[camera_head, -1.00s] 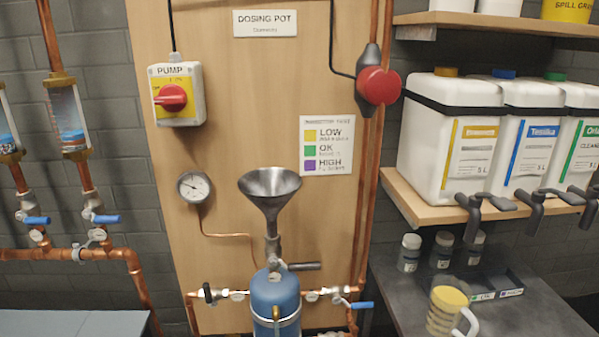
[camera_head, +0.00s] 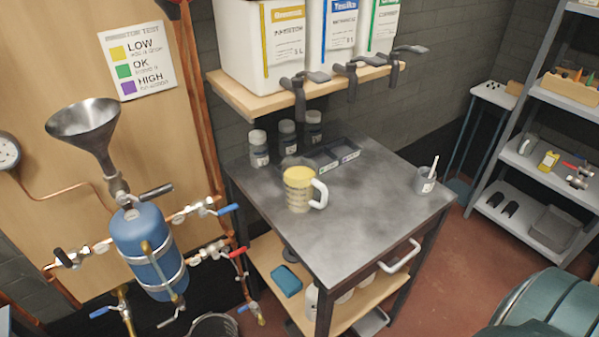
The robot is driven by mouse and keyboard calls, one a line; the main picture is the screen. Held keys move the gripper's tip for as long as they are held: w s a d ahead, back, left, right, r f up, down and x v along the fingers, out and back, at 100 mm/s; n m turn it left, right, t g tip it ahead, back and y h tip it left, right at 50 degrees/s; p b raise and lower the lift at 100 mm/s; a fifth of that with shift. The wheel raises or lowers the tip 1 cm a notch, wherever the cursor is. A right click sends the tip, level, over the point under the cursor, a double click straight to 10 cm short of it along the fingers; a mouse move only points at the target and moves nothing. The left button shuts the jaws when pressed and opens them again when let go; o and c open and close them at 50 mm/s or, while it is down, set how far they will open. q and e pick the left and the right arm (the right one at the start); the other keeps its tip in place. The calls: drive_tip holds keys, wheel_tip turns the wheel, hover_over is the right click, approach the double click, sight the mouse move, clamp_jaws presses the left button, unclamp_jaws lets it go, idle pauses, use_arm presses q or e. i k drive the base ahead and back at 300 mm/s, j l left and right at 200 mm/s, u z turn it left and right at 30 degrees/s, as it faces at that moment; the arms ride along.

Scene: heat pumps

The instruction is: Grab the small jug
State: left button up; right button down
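The small jug (camera_head: 298,188) stands upright on the dark grey top of a bench (camera_head: 350,225). It has a yellowish top, see-through sides with marks, and a white handle on its right side. Neither of my grippers is in the head view. Nothing touches the jug, and its whole near side shows.
Several small bottles (camera_head: 259,148) and a dark tray (camera_head: 335,154) stand behind the jug, under the taps (camera_head: 299,90) of the white canisters (camera_head: 264,45). A grey cup (camera_head: 425,181) with a stick is at the bench's right. A blue vessel with a funnel (camera_head: 85,128) is at left. The bench's front half is clear.

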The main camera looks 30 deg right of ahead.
sight(300, 174)
drive_tip(key=k+l, duration=0.35)
drive_tip(key=l, duration=0.3)
drive_tip(key=k+l+z, duration=0.1)
drive_tip(key=k+l, duration=0.3)
drive_tip(key=l, duration=0.25)
drive_tip(key=k+l+z, duration=0.1)
drive_tip(key=l, duration=0.25)
drive_tip(key=k+l, duration=0.25)
drive_tip(key=l, duration=0.1)
